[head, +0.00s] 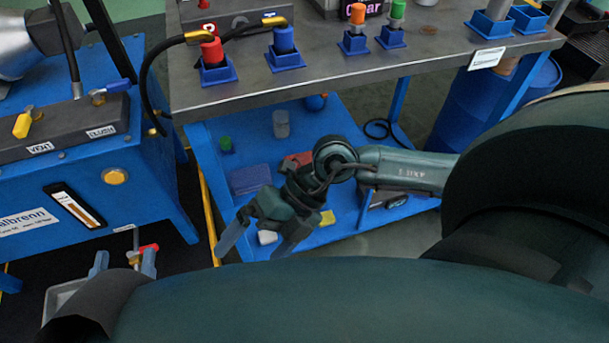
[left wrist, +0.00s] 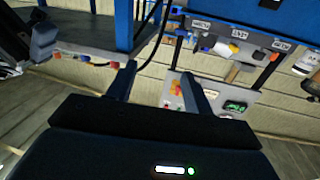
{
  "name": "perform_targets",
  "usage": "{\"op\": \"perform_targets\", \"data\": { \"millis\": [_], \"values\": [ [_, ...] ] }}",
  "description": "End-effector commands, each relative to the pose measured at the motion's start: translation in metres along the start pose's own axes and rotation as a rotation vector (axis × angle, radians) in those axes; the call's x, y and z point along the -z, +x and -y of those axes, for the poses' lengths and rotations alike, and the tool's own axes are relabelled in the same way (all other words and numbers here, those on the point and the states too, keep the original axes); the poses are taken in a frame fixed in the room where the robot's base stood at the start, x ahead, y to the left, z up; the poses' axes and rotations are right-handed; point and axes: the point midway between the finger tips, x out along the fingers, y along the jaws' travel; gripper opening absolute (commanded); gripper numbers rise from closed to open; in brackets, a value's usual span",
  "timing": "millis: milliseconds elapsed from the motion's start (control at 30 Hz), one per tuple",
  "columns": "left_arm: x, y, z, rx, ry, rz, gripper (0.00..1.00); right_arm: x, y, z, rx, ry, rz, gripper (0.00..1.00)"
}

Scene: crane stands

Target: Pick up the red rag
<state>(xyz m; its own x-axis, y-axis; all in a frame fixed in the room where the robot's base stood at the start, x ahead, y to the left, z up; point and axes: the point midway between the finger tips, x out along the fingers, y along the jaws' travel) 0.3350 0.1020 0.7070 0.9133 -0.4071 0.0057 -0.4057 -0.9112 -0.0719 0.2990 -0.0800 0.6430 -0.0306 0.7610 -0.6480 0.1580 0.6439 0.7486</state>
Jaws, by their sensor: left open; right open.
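A flat red piece that looks like the red rag (head: 297,158) lies on the blue lower shelf (head: 350,232) of the bench. It is partly hidden behind my right arm. My right gripper (head: 261,243) is open and empty, in front of the shelf and nearer the camera than the red piece. My left gripper (head: 124,264) is open at the lower left of the head view, well away from the red piece. In the left wrist view, my left gripper (left wrist: 158,82) has spread fingers with nothing held between them. I cannot make out the rag there.
A folded blue cloth (head: 250,180), a yellow piece (head: 327,218), a white piece (head: 267,237) and a grey cylinder (head: 281,124) share the lower shelf. The metal bench top (head: 350,70) overhangs it. A blue cabinet (head: 120,190) stands left and a blue drum (head: 470,115) right.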

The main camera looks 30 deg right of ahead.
Motion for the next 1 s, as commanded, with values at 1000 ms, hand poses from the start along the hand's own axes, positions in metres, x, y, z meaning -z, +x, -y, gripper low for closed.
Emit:
{"op": "perform_targets", "data": {
  "millis": [1000],
  "values": [
    [-0.026,-0.005,-0.018,-0.052,-0.014,-0.220,0.51,-0.181,-0.101,0.182,0.855,-0.029,0.453,1.00]
  ]
}}
